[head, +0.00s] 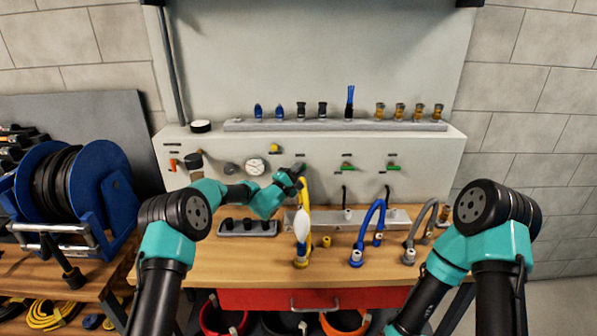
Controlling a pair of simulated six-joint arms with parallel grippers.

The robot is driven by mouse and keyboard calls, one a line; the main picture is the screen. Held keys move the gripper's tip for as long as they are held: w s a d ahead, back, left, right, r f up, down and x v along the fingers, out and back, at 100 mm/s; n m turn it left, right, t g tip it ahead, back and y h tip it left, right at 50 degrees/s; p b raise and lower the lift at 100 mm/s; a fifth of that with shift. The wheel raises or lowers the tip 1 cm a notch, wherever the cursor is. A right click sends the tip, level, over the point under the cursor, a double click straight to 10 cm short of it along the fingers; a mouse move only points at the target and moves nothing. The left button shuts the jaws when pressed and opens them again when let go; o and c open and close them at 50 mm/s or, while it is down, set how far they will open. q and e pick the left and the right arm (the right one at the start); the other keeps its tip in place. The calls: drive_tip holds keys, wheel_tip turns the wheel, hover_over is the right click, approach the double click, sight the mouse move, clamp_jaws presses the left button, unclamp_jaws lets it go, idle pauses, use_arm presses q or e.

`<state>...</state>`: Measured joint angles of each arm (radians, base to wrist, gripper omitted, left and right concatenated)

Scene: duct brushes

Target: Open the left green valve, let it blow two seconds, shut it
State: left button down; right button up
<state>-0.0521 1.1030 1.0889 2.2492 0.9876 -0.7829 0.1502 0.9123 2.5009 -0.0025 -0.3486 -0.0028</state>
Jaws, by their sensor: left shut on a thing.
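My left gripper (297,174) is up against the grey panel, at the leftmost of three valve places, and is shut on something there. The left green valve is hidden behind it, so I cannot see how its handle is turned. The middle green valve (347,167) and the right green valve (393,167) show clear of the gripper. Below the gripper a yellow hose (307,195) hangs down to a nozzle on the bench. A pale white elongated shape (302,223) shows in front of this hose; I cannot tell what it is. My right gripper is out of view.
A blue hose (367,220) and a grey hose (416,228) stand to the right on the wooden bench (220,262). A dark tray (248,227) lies below my left arm. A gauge (254,167) is left of the gripper. Several brushes line the shelf (270,126) above.

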use_arm(q)
drive_tip(key=c, duration=1.1)
unclamp_jaws()
drive_tip(key=shift+c, duration=0.2)
drive_tip(key=v, duration=1.7)
drive_tip(key=shift+s+a, duration=0.2)
drive_tip(key=shift+o, duration=0.3)
